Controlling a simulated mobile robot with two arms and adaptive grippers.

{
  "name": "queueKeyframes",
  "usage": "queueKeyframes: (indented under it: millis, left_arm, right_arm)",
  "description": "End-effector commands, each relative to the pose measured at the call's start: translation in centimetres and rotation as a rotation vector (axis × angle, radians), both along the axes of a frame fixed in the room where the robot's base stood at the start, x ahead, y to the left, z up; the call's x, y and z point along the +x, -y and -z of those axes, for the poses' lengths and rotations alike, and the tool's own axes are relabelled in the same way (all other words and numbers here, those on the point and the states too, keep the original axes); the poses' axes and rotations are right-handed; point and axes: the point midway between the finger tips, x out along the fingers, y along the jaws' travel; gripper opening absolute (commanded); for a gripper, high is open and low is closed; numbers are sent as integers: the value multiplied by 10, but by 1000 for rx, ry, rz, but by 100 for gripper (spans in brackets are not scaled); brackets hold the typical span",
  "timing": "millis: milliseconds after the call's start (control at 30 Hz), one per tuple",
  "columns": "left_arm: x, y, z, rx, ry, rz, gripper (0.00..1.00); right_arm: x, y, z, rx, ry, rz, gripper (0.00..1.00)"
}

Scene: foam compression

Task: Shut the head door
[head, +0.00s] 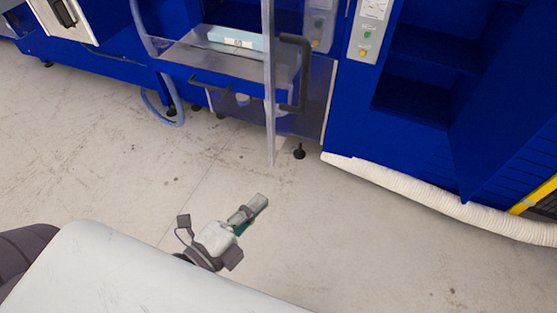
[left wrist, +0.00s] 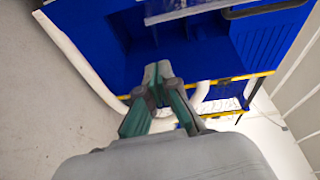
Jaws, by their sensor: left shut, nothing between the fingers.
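A clear door (head: 269,100) with a pale edge stands open from the blue machine, its edge turned towards me. A dark bar handle (head: 305,75) shows beside that edge. I cannot tell for certain that this is the head door. My left gripper (head: 262,200) is above the floor in front of the machine, below and apart from the door, touching nothing. In the left wrist view the left gripper's fingers (left wrist: 158,72) are together and empty. My right gripper is not in view.
Behind the clear door, a light blue box (head: 234,38) lies on a shelf (head: 183,55) in the blue machine (head: 405,125). A second dark handle (head: 208,84) is lower left. A thick white hose (head: 440,201) runs along the machine's foot. The floor (head: 110,150) ahead is clear.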

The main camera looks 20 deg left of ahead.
Motion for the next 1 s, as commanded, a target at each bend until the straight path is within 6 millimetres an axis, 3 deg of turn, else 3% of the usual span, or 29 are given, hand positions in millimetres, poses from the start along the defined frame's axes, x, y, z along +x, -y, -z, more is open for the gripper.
queueKeyframes:
  millis: [67,167,567,867,1000]
  left_arm:
    - [-3,3,-24,22,48,12,0]
    - [-3,4,-34,34,75,17,0]
    - [43,21,-33,33,81,19,0]
    - [91,38,-39,31,74,16,0]
    - [90,18,-35,35,69,15,0]
  right_arm:
    - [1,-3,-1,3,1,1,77]
    - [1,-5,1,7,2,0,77]
    - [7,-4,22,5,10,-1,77]
    - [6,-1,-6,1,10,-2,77]
    - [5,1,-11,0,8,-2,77]
